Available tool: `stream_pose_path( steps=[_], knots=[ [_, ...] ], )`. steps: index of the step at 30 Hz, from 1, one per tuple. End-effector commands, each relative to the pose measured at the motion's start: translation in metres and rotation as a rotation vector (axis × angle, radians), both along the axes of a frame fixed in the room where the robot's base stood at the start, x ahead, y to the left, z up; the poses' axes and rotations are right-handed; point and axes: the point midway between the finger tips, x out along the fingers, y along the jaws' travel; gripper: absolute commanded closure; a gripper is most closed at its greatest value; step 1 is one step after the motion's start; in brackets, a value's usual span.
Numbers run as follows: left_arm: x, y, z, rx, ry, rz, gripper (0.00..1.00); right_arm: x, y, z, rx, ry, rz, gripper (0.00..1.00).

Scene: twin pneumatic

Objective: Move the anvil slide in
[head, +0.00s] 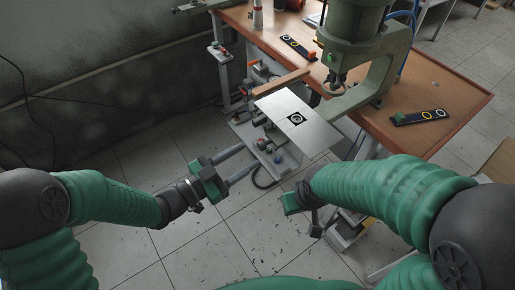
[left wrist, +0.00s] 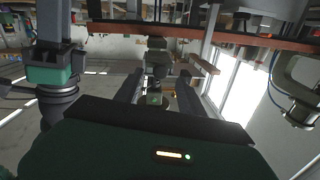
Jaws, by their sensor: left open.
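A flat silver plate (head: 314,137), which looks like the anvil slide, sticks out from the front of the green press.
The green press (head: 379,65) stands on an orange-brown bench (head: 455,85). Dark strips with coloured rings (head: 421,117) lie on it. A wooden bar (head: 282,82) lies behind the plate. Small fittings and cables are on the stand below.

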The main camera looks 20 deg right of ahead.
Motion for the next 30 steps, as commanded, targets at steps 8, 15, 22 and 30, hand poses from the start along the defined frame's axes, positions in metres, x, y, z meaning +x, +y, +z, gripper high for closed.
stream_pose_path(
  steps=[8, 15, 22, 30],
  knots=[
    [0.019, -0.043, -0.001, 0.0, -0.001, 0.0, 0.53, 0.0, 0.0, -0.002, 0.0, 0.0, 0.001, 0.63],
    [0.02, -0.048, 0.0, 0.001, 0.0, 0.001, 0.53, 0.0, 0.0, -0.002, 0.0, 0.0, 0.001, 0.63],
    [0.02, -0.047, 0.0, 0.001, -0.001, 0.001, 0.74, 0.0, 0.0, -0.002, 0.0, 0.0, 0.0, 0.63],
    [0.021, -0.047, 0.0, 0.001, -0.001, 0.001, 1.0, 0.0, 0.0, -0.002, 0.0, 0.0, 0.0, 0.63]
  ],
)
